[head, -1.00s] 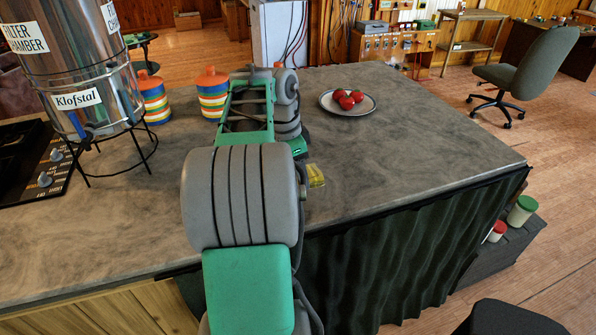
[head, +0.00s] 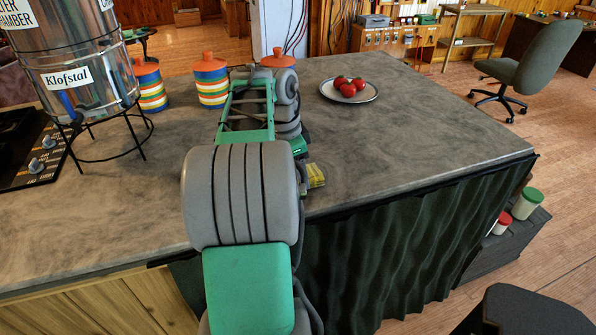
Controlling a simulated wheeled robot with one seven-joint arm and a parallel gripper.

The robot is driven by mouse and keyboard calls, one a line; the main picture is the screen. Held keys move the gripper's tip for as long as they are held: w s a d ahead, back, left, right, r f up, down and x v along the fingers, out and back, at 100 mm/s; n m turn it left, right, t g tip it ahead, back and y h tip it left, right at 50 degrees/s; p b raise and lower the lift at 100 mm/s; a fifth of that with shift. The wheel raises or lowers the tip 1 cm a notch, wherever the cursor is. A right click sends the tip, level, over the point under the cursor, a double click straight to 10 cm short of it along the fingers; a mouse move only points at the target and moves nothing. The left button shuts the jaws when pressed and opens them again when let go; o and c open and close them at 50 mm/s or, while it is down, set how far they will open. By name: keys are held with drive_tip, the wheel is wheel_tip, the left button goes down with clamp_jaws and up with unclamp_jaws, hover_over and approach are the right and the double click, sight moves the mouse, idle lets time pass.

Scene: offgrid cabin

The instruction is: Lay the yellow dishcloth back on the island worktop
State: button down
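The yellow dishcloth (head: 316,175) shows as a small folded yellow patch just right of my arm, in front of the grey island worktop (head: 420,140), near its front edge. My arm reaches forward over the worktop from the bottom of the picture. Its thick grey joint and green links hide most of my gripper, and its fingertips cannot be made out. The cloth sits right beside the arm's far end. Whether it touches the worktop cannot be told.
A plate (head: 328,96) with red tomatoes stands at the back. Striped jars (head: 211,90), a steel water filter (head: 85,85) on a wire stand and a hob (head: 30,160) are at left. The right part of the worktop is clear. A dark curtain (head: 400,255) hangs below it.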

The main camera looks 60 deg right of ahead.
drive_tip(key=shift+f, duration=0.3)
idle(0.4)
drive_tip(key=shift+c, duration=1.8)
unclamp_jaws()
